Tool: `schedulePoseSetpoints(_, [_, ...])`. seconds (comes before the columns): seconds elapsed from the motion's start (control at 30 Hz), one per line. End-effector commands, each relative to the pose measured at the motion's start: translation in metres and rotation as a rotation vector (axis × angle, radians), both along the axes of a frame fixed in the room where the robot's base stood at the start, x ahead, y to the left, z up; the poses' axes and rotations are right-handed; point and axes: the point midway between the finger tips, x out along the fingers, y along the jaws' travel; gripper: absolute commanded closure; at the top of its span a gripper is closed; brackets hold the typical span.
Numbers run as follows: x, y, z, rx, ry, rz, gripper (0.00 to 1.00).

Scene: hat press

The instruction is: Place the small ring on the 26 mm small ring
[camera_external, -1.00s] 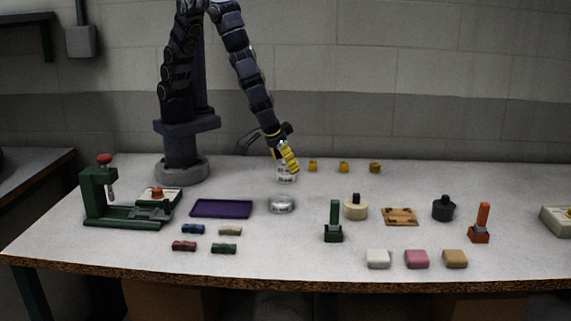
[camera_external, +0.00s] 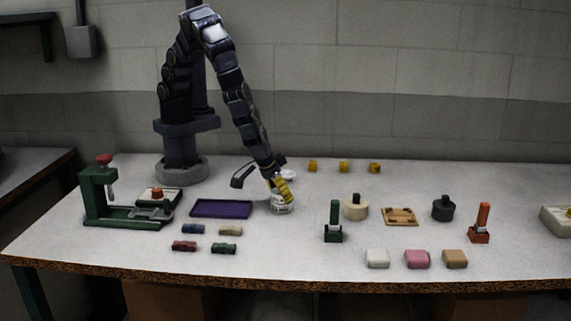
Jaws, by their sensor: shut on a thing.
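My gripper (camera_external: 282,192) points down with yellow fingers, just above a pale silver round piece (camera_external: 282,208) in the middle of the table, right of the purple mat. It is shut on a small pale ring, which the fingers mostly hide and which blends with the round piece below. I cannot tell whether the held ring touches that piece. Another pale round item (camera_external: 289,176) lies behind the gripper, partly hidden by it. Size marks are too small to read, so I cannot tell which piece is the 26 mm ring.
A purple mat (camera_external: 222,208) and a green press (camera_external: 103,190) are to the left. Several small coloured blocks lie in front. A green upright tool (camera_external: 334,222) and a cream round pot (camera_external: 356,208) stand to the right. Yellow pieces (camera_external: 344,167) line the back.

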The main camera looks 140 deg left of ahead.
Motion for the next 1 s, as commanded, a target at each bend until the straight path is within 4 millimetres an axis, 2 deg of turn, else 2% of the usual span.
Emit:
schedulePoseSetpoints(0.13, [0.000, 0.001, -0.003, 0.001, 0.001, 0.000, 0.73])
schedulePoseSetpoints(0.17, [0.000, 0.000, -0.003, 0.001, 0.000, 0.001, 0.32])
schedulePoseSetpoints(0.2, [0.000, 0.000, -0.003, 0.000, 0.001, 0.001, 0.15])
schedulePoseSetpoints(0.63, [0.000, -0.001, 0.001, -0.001, 0.000, -0.001, 0.13])
schedulePoseSetpoints(0.77, [0.001, -0.008, 0.018, 0.001, -0.006, -0.001, 0.13])
schedulePoseSetpoints(1.0, [-0.004, -0.027, 0.063, -0.002, -0.006, -0.002, 0.13])
